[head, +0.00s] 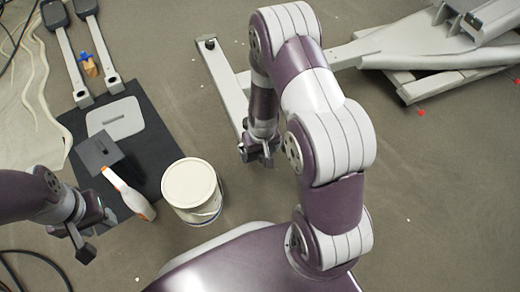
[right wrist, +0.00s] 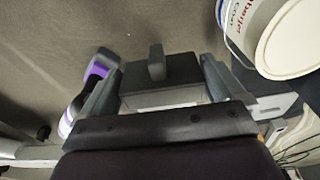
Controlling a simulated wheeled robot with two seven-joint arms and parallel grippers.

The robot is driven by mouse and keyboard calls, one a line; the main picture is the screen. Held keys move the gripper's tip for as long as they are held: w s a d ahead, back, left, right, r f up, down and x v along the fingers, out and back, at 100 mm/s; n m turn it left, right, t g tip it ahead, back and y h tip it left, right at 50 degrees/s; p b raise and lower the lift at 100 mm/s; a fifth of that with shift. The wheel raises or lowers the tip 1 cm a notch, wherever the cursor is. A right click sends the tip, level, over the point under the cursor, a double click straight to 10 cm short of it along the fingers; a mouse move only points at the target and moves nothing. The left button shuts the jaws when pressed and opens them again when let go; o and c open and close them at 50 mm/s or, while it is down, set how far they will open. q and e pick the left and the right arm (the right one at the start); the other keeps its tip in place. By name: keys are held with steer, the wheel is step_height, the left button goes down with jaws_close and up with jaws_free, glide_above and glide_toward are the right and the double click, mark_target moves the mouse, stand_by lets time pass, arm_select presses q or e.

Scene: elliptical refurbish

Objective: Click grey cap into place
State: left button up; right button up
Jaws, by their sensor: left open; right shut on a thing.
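My right gripper (head: 262,154) is shut on a dark grey block, seemingly the grey cap (right wrist: 165,72), which shows between the two fingers in the right wrist view with a small upright tab at its far edge. In the head view the gripper hides most of the cap. It is close to the near end of the grey crossbar (head: 224,84); I cannot tell whether cap and bar touch. The crossbar's far end carries a black cap (head: 209,43). My left gripper (head: 97,235) is open and empty at the lower left.
A white bucket (head: 190,183) stands left of my right gripper, also seen in the right wrist view (right wrist: 296,38). A white and orange bottle (head: 130,195), dark plate (head: 96,152) and light plate (head: 116,119) are at the black mat (head: 150,155). The elliptical frame (head: 420,52) extends right.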

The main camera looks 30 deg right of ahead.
steer(key=shift+w+p, duration=0.3)
stand_by(0.4)
steer(key=o, duration=0.6)
steer(key=shift+o, duration=0.2)
step_height(320, 180, up, 13)
steer(key=s+p, duration=0.1)
steer(key=p, duration=0.8)
steer(key=shift+s+f, duration=0.2)
steer(key=shift+s, duration=0.05)
